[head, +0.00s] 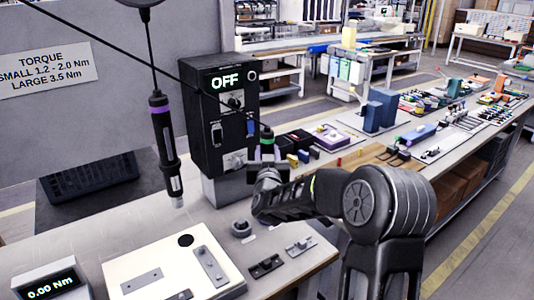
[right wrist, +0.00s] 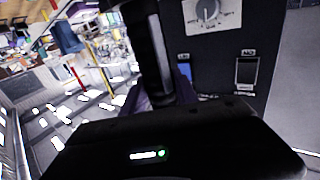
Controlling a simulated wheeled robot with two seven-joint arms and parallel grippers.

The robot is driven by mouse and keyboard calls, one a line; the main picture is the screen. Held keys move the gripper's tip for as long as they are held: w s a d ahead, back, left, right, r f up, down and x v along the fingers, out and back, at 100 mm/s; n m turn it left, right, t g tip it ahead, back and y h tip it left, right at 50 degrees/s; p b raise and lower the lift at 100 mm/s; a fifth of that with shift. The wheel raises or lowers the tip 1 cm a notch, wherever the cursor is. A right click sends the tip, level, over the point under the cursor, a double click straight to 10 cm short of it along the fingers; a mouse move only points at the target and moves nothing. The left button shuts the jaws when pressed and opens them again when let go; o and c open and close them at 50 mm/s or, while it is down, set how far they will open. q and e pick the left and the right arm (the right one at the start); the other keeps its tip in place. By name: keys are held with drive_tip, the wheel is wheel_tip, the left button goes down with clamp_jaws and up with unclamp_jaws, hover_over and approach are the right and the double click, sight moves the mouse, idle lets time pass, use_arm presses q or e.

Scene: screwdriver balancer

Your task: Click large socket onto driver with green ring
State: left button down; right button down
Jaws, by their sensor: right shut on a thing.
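A dark driver with a green ring (head: 267,132) stands roughly upright beside the control box, with a black cable running from its top to the upper left. My right gripper (head: 266,154) is shut on it. In the right wrist view, its black shaft (right wrist: 150,45) rises from between my right gripper's fingers (right wrist: 160,97). The driver's lower end is hidden behind my right arm in the head view. A round grey socket-like piece (head: 241,228) sits on the bench below my arm; I cannot tell whether it is the large socket. My left gripper is out of view.
A driver with a purple ring (head: 164,140) hangs at the left. The black control box (head: 222,110) reads OFF. A white board (head: 150,277) with grey plates, small dark fixtures (head: 266,266) and a 0.00 Nm display (head: 50,284) occupy the front bench. Parts crowd the bench's far side.

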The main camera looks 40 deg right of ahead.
sight(268, 142)
drive_tip(key=shift+d+f+b, duration=0.15)
drive_tip(key=shift+f+b, duration=0.4)
drive_tip(key=shift+f, duration=0.15)
drive_tip(key=shift+s+f+b, duration=0.15)
drive_tip(key=shift+f+b, duration=0.65)
idle(1.3)
drive_tip(key=shift+r, duration=0.1)
drive_tip(key=shift+r+p, duration=0.55)
drive_tip(key=shift+p, duration=0.05)
drive_tip(key=shift+r+p, duration=1.85)
drive_tip(key=shift+r, duration=1.35)
drive_tip(key=shift+f, duration=0.15)
